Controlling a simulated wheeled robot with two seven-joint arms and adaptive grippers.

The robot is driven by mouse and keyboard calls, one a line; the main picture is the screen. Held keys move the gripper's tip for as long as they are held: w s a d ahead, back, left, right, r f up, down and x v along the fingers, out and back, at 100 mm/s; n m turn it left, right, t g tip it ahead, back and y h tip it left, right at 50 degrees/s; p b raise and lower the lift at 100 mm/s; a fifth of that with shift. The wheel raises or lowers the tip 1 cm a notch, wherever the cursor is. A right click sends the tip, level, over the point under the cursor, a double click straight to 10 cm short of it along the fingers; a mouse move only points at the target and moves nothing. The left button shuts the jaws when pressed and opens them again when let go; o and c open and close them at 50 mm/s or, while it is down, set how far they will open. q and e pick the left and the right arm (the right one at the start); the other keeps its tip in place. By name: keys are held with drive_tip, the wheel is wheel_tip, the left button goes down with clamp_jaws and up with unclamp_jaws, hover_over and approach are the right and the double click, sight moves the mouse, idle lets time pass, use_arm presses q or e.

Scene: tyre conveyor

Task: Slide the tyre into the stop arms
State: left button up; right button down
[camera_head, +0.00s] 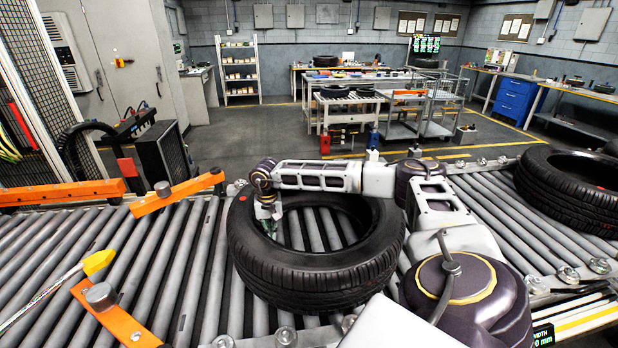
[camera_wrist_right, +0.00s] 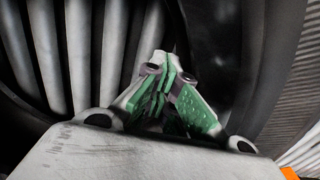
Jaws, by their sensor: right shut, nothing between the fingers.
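A black tyre (camera_head: 315,278) lies flat on the roller conveyor in the head view. Two orange stop arms stand to its left: the far stop arm (camera_head: 180,191) and the near stop arm (camera_head: 118,322). The tip of the far arm is close to the tyre's far left side; I cannot tell whether they touch. Rollers separate the near arm from the tyre. My right gripper (camera_head: 268,222) points down into the tyre's hole at its inner left side. The wrist view shows its green-padded fingers (camera_wrist_right: 168,88) shut and empty, beside dark rubber. My left gripper is out of view.
A second tyre (camera_head: 575,185) lies on the rollers at the far right. An orange bar (camera_head: 60,192) runs along the left back. A yellow-tipped rod (camera_head: 98,262) sticks in at the left. Bare rollers (camera_head: 185,240) lie between the tyre and the stop arms.

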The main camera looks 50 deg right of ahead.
sight(236, 235)
drive_tip(key=shift+w+a, duration=0.4)
drive_tip(key=shift+a, duration=0.05)
drive_tip(key=shift+w+a+b, duration=0.4)
drive_tip(key=shift+w+a, duration=1.2)
drive_tip(key=shift+a, duration=0.3)
drive_tip(key=shift+w+a+b, duration=0.5)
drive_tip(key=shift+w+a, duration=1.15)
drive_tip(key=shift+a, duration=0.15)
drive_tip(key=shift+w+a, duration=0.1)
drive_tip(key=shift+w+a+b, duration=0.6)
drive_tip(key=shift+w+a, duration=0.95)
drive_tip(key=shift+a, duration=0.2)
drive_tip(key=shift+w+a, duration=0.1)
